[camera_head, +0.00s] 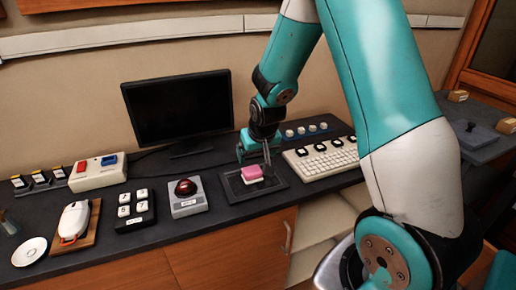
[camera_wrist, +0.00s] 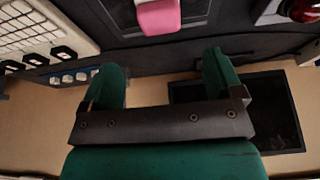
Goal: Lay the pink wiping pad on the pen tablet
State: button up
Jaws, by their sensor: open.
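The pink wiping pad (camera_head: 252,172), pink on top with a white underside, lies on the dark pen tablet (camera_head: 277,187) near the desk's front edge. My gripper (camera_head: 254,159) is just above and behind the pad. In the wrist view, my gripper (camera_wrist: 160,63) has its two green fingers spread apart with nothing between them. The pad (camera_wrist: 160,18) shows there beyond the fingertips, clear of both fingers and partly cut off by the top edge. Part of the tablet (camera_wrist: 118,14) shows around it.
A red-button box (camera_head: 187,197) stands left of the tablet, and a white keyboard (camera_head: 330,162) stands to its right. A monitor (camera_head: 180,108) is behind to the left. A row of round knobs (camera_head: 305,131) lies behind the keyboard. Little free desk surrounds the tablet.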

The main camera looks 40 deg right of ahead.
jog(key=s+a+r+n+g+y, duration=0.1)
jog(key=s+a+r+n+y, duration=0.1)
jog(key=s+a+r, duration=0.4)
jog(key=s+a+r+n+y, duration=0.15)
jog(key=a+r, duration=0.25)
jog(key=a, duration=0.4)
jog(key=s+a+r+n+g+y, duration=0.1)
jog(key=s+a+r+n, duration=0.2)
jog(key=s, duration=0.5)
jog(key=s+a+r+n+g+y, duration=0.1)
jog(key=s+a+r+n+g, duration=0.1)
jog(key=s+a, duration=0.4)
jog(key=s+r+n, duration=0.1)
jog(key=s+n, duration=0.1)
jog(key=s, duration=0.1)
jog(key=shift+s+r, duration=0.2)
jog(key=shift+r, duration=0.15)
jog(key=shift+a, duration=0.1)
